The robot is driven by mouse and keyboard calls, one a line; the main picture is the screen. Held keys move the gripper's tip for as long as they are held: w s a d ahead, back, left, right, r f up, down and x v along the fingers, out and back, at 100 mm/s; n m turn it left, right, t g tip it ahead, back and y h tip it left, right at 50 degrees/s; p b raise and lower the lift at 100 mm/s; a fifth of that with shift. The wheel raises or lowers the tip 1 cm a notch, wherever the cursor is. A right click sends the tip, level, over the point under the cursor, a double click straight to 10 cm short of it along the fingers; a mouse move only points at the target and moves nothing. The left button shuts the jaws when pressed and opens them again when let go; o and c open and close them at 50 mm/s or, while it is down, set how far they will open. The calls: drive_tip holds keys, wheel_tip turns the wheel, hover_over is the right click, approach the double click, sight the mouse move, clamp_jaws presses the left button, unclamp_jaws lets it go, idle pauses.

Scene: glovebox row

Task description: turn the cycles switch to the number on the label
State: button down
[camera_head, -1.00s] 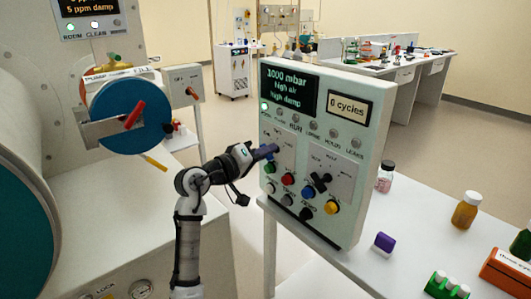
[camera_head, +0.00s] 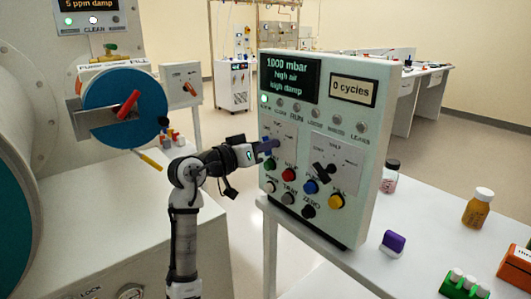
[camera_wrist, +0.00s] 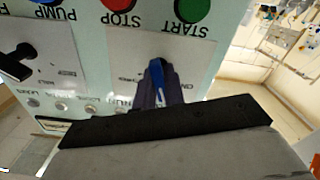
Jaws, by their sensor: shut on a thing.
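The pale green control panel (camera_head: 375,150) stands upright on the white bench. Its small display (camera_head: 353,91) reads "0 cycles". My gripper (camera_head: 267,146) reaches in from the left and is shut at the left switch plate, above the green and red buttons. In the wrist view, the panel is upside down and my gripper (camera_wrist: 158,92) is closed around a blue handle (camera_wrist: 157,72) on that plate. The fingers cover much of the handle, so I cannot tell which mark it points to. The plate's small print is too blurred to read. No label with a number is readable.
A second black switch (camera_head: 324,174) sits on the plate to the right. Several push buttons, including the yellow one (camera_head: 336,201), lie below. A purple block (camera_head: 392,243) and bottles (camera_head: 478,207) stand on the bench to the right. A large blue round door (camera_head: 125,105) is at left.

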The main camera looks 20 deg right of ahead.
drive_tip(key=shift+m, duration=0.3)
drive_tip(key=c, duration=1.5)
unclamp_jaws()
drive_tip(key=shift+a, duration=0.1)
drive_tip(key=b+v, duration=0.2)
drive_tip(key=v, duration=1.1)
drive_tip(key=shift+s+a+b, duration=0.15)
drive_tip(key=shift+a+b, duration=0.2)
